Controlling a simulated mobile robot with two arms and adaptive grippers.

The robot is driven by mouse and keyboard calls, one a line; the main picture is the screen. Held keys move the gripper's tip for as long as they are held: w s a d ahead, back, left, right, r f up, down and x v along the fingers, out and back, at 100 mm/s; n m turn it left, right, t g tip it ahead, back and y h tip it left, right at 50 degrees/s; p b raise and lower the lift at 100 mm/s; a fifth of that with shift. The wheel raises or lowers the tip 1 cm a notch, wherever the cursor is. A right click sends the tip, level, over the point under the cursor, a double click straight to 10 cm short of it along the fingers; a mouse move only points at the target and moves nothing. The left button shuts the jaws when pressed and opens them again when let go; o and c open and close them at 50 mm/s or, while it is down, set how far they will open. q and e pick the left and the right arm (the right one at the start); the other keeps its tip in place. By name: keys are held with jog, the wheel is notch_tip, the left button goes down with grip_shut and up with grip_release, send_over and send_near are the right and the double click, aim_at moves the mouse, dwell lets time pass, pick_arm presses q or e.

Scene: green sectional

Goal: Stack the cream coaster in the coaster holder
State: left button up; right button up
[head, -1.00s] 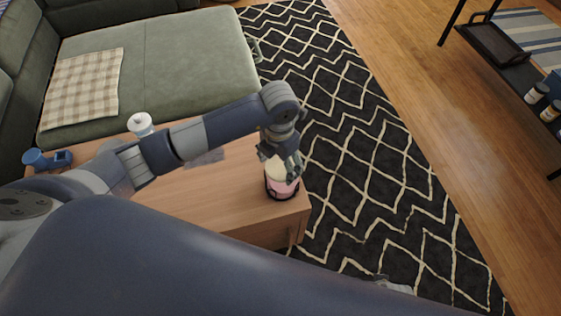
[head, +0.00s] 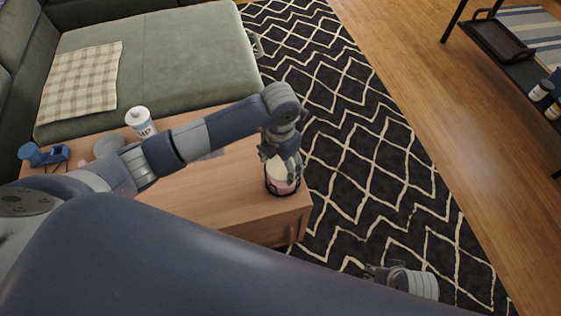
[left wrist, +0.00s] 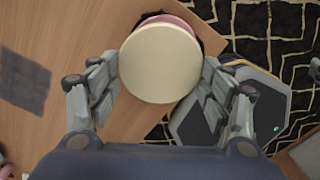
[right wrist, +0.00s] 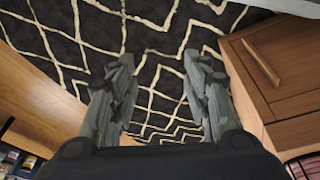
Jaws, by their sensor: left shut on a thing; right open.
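The cream coaster (left wrist: 160,64) is a round disc between the fingers of my left gripper (left wrist: 160,88), which is shut on it. In the head view my left gripper (head: 283,165) is directly over the coaster holder (head: 282,187), a dark round frame near the table's right corner. A pink coaster (head: 281,185) shows inside the holder, below the cream one. In the left wrist view the cream disc hides most of the holder, so I cannot tell whether it rests on the stack. My right gripper (right wrist: 158,75) is open and empty, over the rug.
The wooden table (head: 215,195) also bears a white bottle (head: 140,122) and a blue object (head: 45,155) at the left. A green sofa (head: 180,60) stands behind it. A patterned rug (head: 350,150) lies right of the table. A shelf with a dark tray (head: 497,42) is far right.

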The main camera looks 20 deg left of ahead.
aim_at(280, 168)
pick_arm(q)
jog(key=shift+f+b, duration=0.45)
jog(key=shift+f, duration=0.2)
jog(key=shift+f+b, duration=0.5)
jog(key=shift+f, duration=0.15)
jog(key=shift+s+f, duration=0.15)
jog(key=shift+f, duration=0.15)
jog(key=shift+s+f+b, duration=0.15)
jog(key=shift+f+b, duration=0.1)
jog(key=shift+b, duration=0.1)
jog(key=shift+c, duration=0.2)
pick_arm(e)
jog(key=w+v, duration=0.1)
jog(key=v, duration=0.8)
jog(key=shift+r+t, duration=0.3)
jog(key=shift+r, duration=0.1)
pick_arm(q)
jog(key=o, duration=0.9)
jog(key=shift+c, duration=0.2)
jog(key=o, duration=0.5)
jog(key=shift+f, duration=0.15)
jog(key=shift+w, duration=0.25)
pick_arm(e)
jog(key=shift+w+d+f, duration=0.1)
jog(key=shift+w, duration=0.15)
